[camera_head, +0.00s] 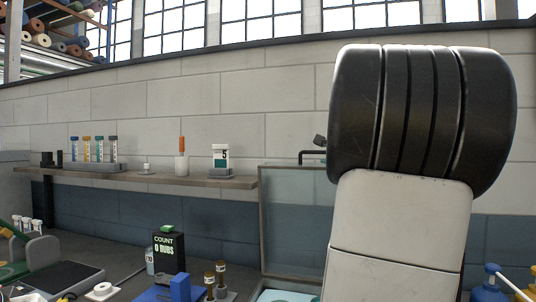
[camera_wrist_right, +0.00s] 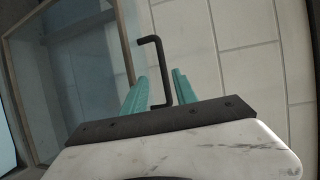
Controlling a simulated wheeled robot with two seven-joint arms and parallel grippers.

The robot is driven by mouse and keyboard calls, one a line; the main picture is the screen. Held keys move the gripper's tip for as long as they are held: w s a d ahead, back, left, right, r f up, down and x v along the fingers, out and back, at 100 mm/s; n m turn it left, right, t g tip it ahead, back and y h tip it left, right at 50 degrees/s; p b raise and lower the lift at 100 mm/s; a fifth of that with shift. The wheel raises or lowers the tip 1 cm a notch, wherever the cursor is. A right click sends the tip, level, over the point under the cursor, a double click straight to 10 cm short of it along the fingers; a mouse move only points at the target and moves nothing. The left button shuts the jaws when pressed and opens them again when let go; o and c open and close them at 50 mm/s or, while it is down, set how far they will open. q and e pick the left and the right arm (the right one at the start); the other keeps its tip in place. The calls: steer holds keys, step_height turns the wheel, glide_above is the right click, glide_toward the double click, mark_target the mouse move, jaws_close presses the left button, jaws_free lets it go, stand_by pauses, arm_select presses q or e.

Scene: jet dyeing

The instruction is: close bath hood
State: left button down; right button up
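The bath hood (camera_head: 288,215) is a clear panel in a grey frame, standing raised against the wall in the head view. A black bent handle (camera_head: 308,153) shows at its top edge, beside my right arm. In the right wrist view the hood (camera_wrist_right: 75,70) is on the left, with the black handle (camera_wrist_right: 158,60) reaching out from its frame. My right gripper (camera_wrist_right: 160,78) has two teal fingers apart, with the handle appearing between them. A gap shows beside the handle; contact cannot be told. My right arm hides part of the hood in the head view. My left gripper is not in view.
A wall shelf (camera_head: 135,178) holds bottles and a white jar (camera_head: 220,157). Below are a black counter box (camera_head: 168,252), a blue block (camera_head: 180,287), brown-topped vials (camera_head: 221,275) and a dark flat plate (camera_head: 62,280). A blue bottle (camera_head: 488,283) stands at lower right.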

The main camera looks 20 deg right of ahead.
mark_target(322, 153)
steer(key=shift+w+d+r+h, duration=0.1)
steer(key=shift+w+d+h, duration=0.25)
steer(key=shift+d, duration=0.4)
steer(key=x, duration=0.7)
steer(key=shift+a, duration=0.2)
jaws_close()
stand_by(0.5)
